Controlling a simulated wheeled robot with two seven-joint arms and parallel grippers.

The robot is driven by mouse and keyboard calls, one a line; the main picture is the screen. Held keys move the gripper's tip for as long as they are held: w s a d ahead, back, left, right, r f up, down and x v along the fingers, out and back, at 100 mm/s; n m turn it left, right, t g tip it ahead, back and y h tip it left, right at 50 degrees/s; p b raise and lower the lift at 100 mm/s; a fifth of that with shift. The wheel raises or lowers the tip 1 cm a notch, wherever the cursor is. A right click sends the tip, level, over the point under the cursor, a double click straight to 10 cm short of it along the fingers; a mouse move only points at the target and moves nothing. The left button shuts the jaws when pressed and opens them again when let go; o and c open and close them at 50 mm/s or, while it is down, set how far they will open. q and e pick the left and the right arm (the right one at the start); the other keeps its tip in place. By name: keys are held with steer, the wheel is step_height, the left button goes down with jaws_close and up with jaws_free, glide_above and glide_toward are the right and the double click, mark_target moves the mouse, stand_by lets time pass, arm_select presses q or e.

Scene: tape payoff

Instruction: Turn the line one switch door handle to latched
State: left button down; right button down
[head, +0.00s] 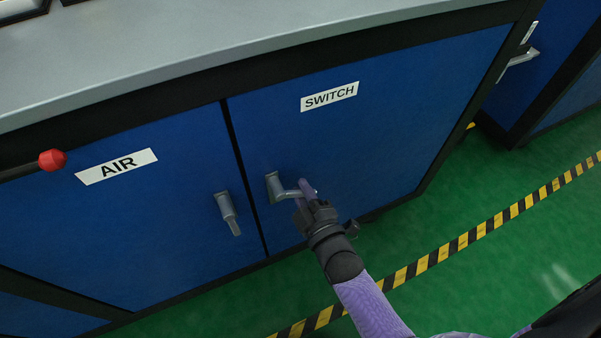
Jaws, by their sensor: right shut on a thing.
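The blue switch door (370,130) carries a white SWITCH label (329,97). Its grey lever handle (277,188) is near the door's left edge, with the lever pointing right, roughly level along the door. My right gripper (306,190) is shut on the outer part of this lever and hides some of it. My right arm reaches in from the lower right. My left gripper is not in view.
The air door (120,220) to the left has its own grey handle (228,213), pointing down. A red knob (52,159) sticks out at the far left. A grey worktop (200,40) overhangs the doors. Green floor with a yellow-black stripe (470,236) lies at the right.

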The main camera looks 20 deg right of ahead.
steer(key=m, duration=0.1)
steer(key=a+f+m, duration=0.1)
steer(key=shift+m, duration=0.4)
steer(key=shift+s+a+f+m, duration=0.1)
steer(key=shift+a+f+m, duration=0.35)
steer(key=shift+m, duration=1)
steer(key=shift+w+a+f+m, duration=0.1)
steer(key=shift+a+m, duration=0.65)
steer(key=shift+m, duration=0.65)
steer(key=shift+s+a+f+m, duration=0.15)
steer(key=shift+a+m, duration=0.45)
steer(key=shift+m, duration=0.85)
steer(key=c, duration=0.6)
jaws_free()
steer(key=shift+o, duration=0.2)
